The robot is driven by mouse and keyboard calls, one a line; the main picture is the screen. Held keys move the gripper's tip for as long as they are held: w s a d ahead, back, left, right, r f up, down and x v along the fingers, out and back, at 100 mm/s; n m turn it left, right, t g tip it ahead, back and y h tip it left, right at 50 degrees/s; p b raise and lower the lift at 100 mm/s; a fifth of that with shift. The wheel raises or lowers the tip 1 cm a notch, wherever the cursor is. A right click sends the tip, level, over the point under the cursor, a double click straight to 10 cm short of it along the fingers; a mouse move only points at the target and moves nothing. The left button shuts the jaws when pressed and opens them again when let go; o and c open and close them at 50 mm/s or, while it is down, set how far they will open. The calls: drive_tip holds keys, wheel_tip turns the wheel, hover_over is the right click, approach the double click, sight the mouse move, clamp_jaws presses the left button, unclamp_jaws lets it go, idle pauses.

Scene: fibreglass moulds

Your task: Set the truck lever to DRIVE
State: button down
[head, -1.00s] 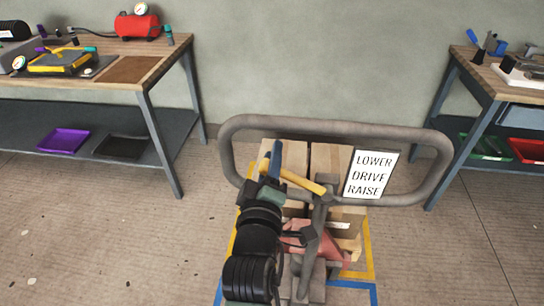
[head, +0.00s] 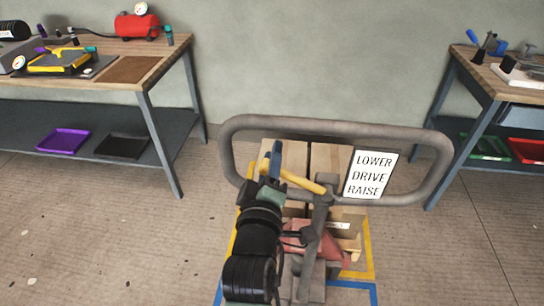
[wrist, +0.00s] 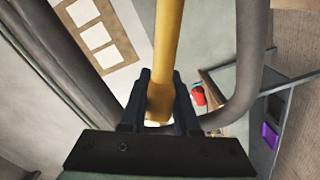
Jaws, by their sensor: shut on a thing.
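The truck lever (head: 302,181) is a yellow bar on the post inside the truck's grey handle loop. In the head view it slopes up to the left from the post. My gripper (head: 273,165) is shut on the lever near its free left end. The wrist view shows the lever (wrist: 168,45) running between the two dark fingers of my gripper (wrist: 160,100). A white sign (head: 370,175) on the loop reads LOWER, DRIVE, RAISE from top to bottom. The lever's exact setting cannot be told.
The grey handle loop (head: 330,126) surrounds the lever closely. Boxes (head: 345,220) stand behind it within yellow floor tape. A workbench (head: 150,75) is at left and another (head: 485,80) at right. Bare floor lies between the left bench and the truck.

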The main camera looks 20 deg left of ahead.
drive_tip(key=shift+f, duration=0.1)
drive_tip(key=f+n, duration=0.2)
drive_tip(key=a+f+n+b, duration=0.1)
drive_tip(key=f+n, duration=0.1)
drive_tip(key=f, duration=0.1)
drive_tip(key=shift+s+a+n, duration=0.15)
drive_tip(key=shift+s+n, duration=0.05)
drive_tip(key=shift+n, duration=0.2)
drive_tip(key=shift+f+n, duration=0.4)
drive_tip(key=c, duration=0.6)
unclamp_jaws()
drive_tip(key=shift+c, duration=0.2)
drive_tip(key=shift+f, duration=0.15)
drive_tip(key=shift+s, duration=0.1)
